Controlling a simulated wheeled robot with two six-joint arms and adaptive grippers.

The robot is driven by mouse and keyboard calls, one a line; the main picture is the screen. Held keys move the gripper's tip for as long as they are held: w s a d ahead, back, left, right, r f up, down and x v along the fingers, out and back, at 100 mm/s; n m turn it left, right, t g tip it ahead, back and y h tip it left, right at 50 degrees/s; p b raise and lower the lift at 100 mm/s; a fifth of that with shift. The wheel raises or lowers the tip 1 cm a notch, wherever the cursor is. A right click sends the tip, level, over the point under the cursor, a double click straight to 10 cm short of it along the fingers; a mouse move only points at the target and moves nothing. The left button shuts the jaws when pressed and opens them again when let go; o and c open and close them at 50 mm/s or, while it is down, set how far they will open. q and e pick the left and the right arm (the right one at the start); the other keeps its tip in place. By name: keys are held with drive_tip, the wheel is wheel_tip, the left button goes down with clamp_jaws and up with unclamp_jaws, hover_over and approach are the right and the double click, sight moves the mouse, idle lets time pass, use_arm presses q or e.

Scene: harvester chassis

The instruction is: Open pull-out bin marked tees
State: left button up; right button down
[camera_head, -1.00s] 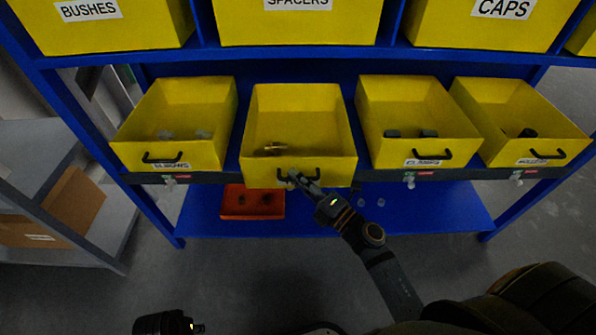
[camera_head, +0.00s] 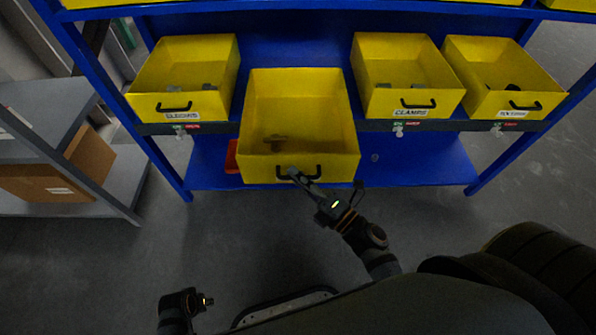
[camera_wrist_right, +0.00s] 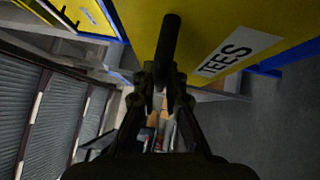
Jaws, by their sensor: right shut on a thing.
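The yellow tees bin (camera_head: 298,110) stands pulled out from the shelf, farther forward than the bins beside it. My right gripper (camera_head: 297,175) is shut on the left part of this handle. In the right wrist view the handle (camera_wrist_right: 168,50) runs into the jaws, beside the TEES label (camera_wrist_right: 234,51). My left gripper (camera_head: 203,301) is low at the bottom left, away from the bins; its jaws are too small to read.
The elbows bin (camera_head: 180,107) is to the left; the clamps bin (camera_head: 408,104) and another yellow bin (camera_head: 515,104) are to the right. A red tray (camera_head: 231,158) is partly hidden below on the blue shelf (camera_head: 210,163). A grey rack (camera_head: 95,195) with a cardboard box (camera_head: 92,160) stands left. Floor in front is clear.

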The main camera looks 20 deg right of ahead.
drive_tip(key=shift+s, duration=0.1)
drive_tip(key=c, duration=1.7)
unclamp_jaws()
drive_tip(key=v, duration=1.2)
